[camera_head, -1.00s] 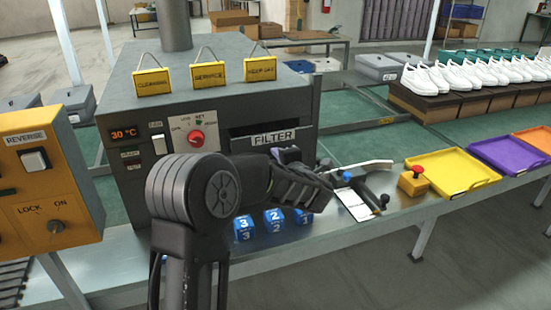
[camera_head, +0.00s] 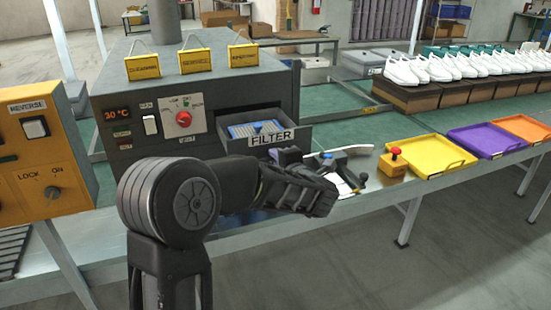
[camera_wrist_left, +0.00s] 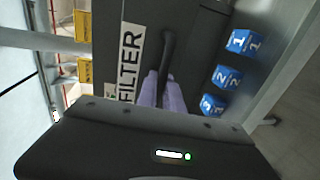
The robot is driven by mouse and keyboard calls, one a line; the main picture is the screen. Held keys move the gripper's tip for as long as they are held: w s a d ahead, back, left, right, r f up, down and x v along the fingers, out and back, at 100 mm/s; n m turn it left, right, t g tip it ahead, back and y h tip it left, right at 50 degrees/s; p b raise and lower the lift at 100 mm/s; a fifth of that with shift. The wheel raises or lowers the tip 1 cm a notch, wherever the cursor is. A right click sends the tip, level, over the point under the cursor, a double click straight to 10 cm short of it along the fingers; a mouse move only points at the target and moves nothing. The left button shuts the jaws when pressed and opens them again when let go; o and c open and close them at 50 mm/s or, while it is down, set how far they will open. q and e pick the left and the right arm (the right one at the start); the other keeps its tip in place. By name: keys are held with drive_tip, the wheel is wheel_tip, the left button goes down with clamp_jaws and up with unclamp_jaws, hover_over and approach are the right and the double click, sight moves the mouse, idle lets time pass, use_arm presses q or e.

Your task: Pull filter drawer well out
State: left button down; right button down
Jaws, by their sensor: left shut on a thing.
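The filter drawer (camera_head: 268,138) of the grey machine (camera_head: 110,90) is partly out, its front tilted in view and labelled FILTER. A blue filter with a white edge (camera_head: 250,129) shows inside it. My left gripper (camera_head: 290,156) is at the drawer front, below the label. In the left wrist view the fingers (camera_wrist_left: 163,92) are shut on the dark drawer handle (camera_wrist_left: 167,55), beside the FILTER label (camera_wrist_left: 130,62). The head view hides the handle behind my left gripper. My right gripper is not in view.
A red-button box (camera_head: 393,162) and a yellow tray (camera_head: 430,157) stand to the right on the bench. An orange control box (camera_head: 40,150) stands at left.

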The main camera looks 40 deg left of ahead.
use_arm(q)
drive_tip(key=c, duration=1.8)
unclamp_jaws()
drive_tip(key=shift+o, duration=0.2)
drive_tip(key=b+v, duration=0.1)
drive_tip(key=v, duration=0.6)
drive_tip(key=shift+s+d, duration=0.2)
drive_tip(key=shift+d, duration=0.15)
